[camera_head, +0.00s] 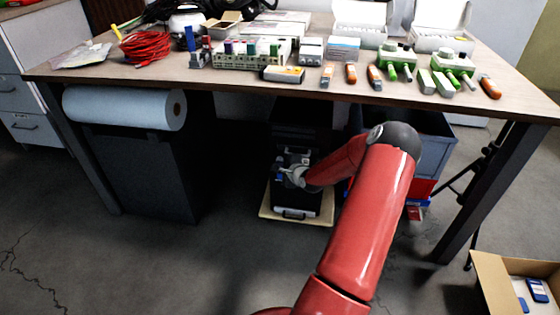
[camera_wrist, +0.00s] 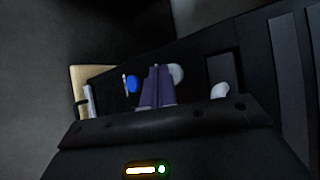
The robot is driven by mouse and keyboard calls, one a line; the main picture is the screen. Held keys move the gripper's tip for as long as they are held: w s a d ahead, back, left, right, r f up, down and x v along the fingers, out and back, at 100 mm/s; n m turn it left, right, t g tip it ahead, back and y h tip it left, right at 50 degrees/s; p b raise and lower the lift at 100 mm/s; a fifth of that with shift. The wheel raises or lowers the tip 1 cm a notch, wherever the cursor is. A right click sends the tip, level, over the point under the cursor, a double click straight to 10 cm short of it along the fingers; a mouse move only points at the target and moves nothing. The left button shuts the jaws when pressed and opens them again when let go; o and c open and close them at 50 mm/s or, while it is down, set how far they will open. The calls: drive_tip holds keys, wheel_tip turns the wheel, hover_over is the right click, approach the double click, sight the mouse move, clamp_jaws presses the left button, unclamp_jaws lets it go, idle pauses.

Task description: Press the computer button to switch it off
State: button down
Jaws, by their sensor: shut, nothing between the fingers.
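The computer (camera_head: 303,118) is a black tower under the table, standing on a light wooden board (camera_head: 268,212). My gripper (camera_head: 281,174) is in front of the tower's lower front face. In the wrist view the tower's dark front (camera_wrist: 195,65) fills the middle, turned on its side. My gripper's purple-grey fingers (camera_wrist: 157,72) are shut, with nothing between them, and point at that front. A blue round button (camera_wrist: 131,84) shows just left of the fingers. A grey round part (camera_wrist: 176,74) is partly hidden behind them. I cannot tell whether the fingertips touch the front.
The table (camera_head: 225,82) above holds tools, boxes and red cable. A dark bin (camera_head: 150,160) and paper roll (camera_head: 125,108) are left of the tower. A grey crate (camera_head: 432,150) is to its right, behind my arm. An open cardboard box (camera_head: 490,285) sits at lower right.

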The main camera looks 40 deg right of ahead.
drive_tip(key=shift+w+d+r, duration=0.3)
drive_tip(key=shift+w+d, duration=0.05)
drive_tip(key=shift+d, duration=0.2)
idle(1.2)
drive_tip(key=shift+s+a+f, duration=0.2)
drive_tip(key=shift+a+f, duration=0.05)
drive_tip(key=shift+a, duration=0.1)
idle(0.3)
drive_tip(key=shift+s+a+f+p, duration=0.1)
drive_tip(key=shift+s+a+p, duration=0.5)
drive_tip(key=shift+s+a, duration=1.25)
drive_tip(key=shift+w, duration=0.1)
